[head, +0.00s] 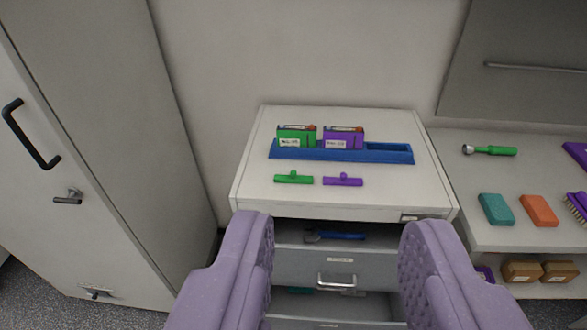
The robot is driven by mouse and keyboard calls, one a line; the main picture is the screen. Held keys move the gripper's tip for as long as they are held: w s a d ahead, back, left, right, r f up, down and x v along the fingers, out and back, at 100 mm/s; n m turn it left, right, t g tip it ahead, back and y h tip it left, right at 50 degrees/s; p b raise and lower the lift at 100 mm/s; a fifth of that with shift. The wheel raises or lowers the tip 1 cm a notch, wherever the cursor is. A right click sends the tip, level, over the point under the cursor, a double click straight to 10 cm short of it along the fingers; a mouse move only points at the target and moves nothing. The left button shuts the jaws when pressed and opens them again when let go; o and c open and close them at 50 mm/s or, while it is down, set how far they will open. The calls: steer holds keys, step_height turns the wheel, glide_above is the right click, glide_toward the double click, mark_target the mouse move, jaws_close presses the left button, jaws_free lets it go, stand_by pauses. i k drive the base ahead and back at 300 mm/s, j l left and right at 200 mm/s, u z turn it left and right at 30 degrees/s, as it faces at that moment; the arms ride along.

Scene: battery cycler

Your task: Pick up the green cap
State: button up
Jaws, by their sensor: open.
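The green cap (294,178) is a small flat bar with a knob on top. It lies on the white cabinet top (390,197), left of a similar purple cap (342,181). Behind them a blue tray (384,153) holds a green battery (296,137) and a purple battery (343,138). My gripper (335,235) is open and empty. Its two lilac padded fingers stand wide apart in the foreground, lower in the picture than the cap and apart from it.
Below the top, an open drawer (340,282) holds a blue-handled tool (338,236). A shelf at right (480,180) carries a green-handled tool (492,150), a teal block (495,209) and an orange block (539,210). A tall grey locker (150,130) stands left.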

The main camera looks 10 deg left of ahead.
mark_target(292, 178)
steer(key=i+j, duration=0.25)
steer(key=i, duration=0.25)
steer(key=i+j, duration=0.25)
steer(key=i, duration=0.25)
steer(key=i+j, duration=0.25)
steer(key=i, duration=0.25)
steer(key=i+j, duration=0.25)
steer(key=i, duration=0.25)
steer(key=l+z, duration=0.05)
